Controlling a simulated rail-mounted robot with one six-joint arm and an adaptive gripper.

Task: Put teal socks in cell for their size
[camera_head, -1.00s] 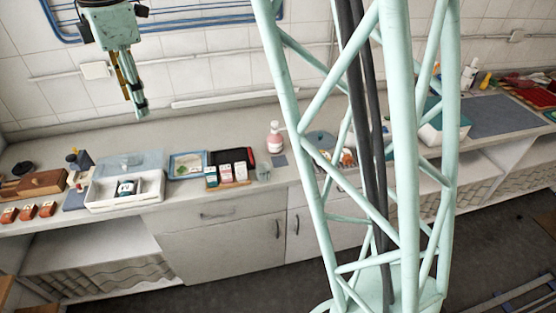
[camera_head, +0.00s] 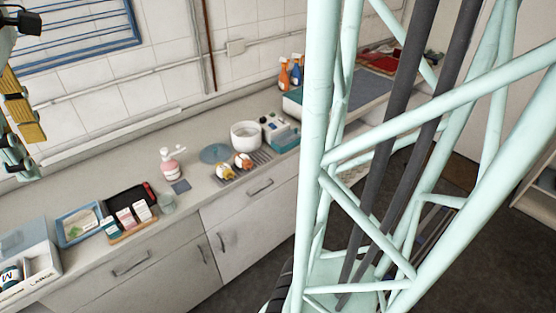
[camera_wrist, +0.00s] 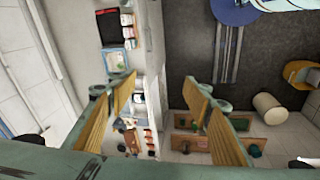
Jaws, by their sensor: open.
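A white box (camera_head: 50,260) with compartments and a "LARGE" label is cut off at the lower left of the head view. A dark blue and white item (camera_head: 10,275) lies in one compartment. A small teal item (camera_head: 112,227) stands with pink and white ones on a wooden tray; I cannot tell whether any of these is socks. My gripper (camera_wrist: 160,90) is open and empty in the wrist view, high above the counter and floor. It also shows, partly cut off, at the left edge of the head view (camera_head: 16,150).
A blue-rimmed tray (camera_head: 62,237), a black tray (camera_head: 120,197) and a pink pump bottle (camera_head: 170,163) stand on the counter. A white pot (camera_head: 246,136) and spray bottles (camera_head: 284,74) are farther right. My lattice column blocks the right side.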

